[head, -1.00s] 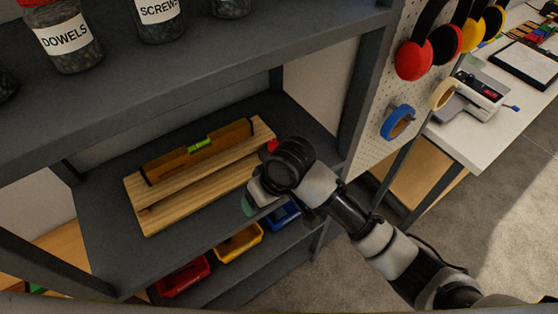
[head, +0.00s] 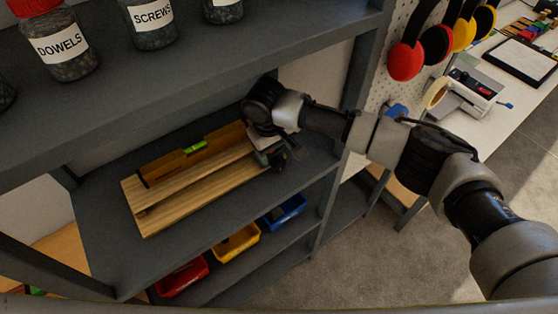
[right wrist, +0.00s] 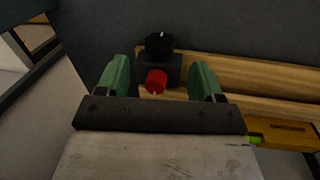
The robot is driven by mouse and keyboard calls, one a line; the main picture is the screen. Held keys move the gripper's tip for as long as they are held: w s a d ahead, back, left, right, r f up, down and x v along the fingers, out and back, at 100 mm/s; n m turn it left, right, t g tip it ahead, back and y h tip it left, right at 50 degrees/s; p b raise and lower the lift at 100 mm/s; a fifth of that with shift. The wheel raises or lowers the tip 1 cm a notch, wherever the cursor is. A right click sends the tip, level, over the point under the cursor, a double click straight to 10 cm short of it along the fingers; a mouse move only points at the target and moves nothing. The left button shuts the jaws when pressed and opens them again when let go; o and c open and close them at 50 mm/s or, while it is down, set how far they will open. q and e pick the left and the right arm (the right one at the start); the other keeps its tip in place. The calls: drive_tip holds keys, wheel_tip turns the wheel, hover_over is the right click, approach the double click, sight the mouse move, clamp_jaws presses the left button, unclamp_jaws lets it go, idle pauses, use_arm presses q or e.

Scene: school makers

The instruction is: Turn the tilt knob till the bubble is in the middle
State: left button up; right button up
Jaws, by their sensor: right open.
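A yellow-brown spirit level (head: 165,166) with a green vial (head: 195,147) lies along a wooden board (head: 195,192) on the grey shelf. The level also shows in the right wrist view (right wrist: 290,131); the bubble is too small to read. A red knob (right wrist: 156,82) sits at the board's end, with a black knob (right wrist: 159,44) beyond it on a dark block. In the head view my arm hides both knobs. My right gripper (head: 274,160) is at the board's right end, its green fingers (right wrist: 161,80) open on either side of the red knob, apart from it. My left gripper is out of view.
The upper shelf with labelled jars (head: 60,45) overhangs the board. Red (head: 182,277), yellow (head: 237,243) and blue (head: 286,210) bins sit on the shelf below. A shelf post (head: 325,205) stands close to the right of my gripper.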

sight(279, 162)
drive_tip(key=f, duration=0.4)
drive_tip(key=d+f+p, duration=0.1)
drive_tip(key=f, duration=0.1)
drive_tip(key=shift+w+f, duration=0.25)
drive_tip(key=shift+f, duration=0.15)
drive_tip(key=c, duration=0.9)
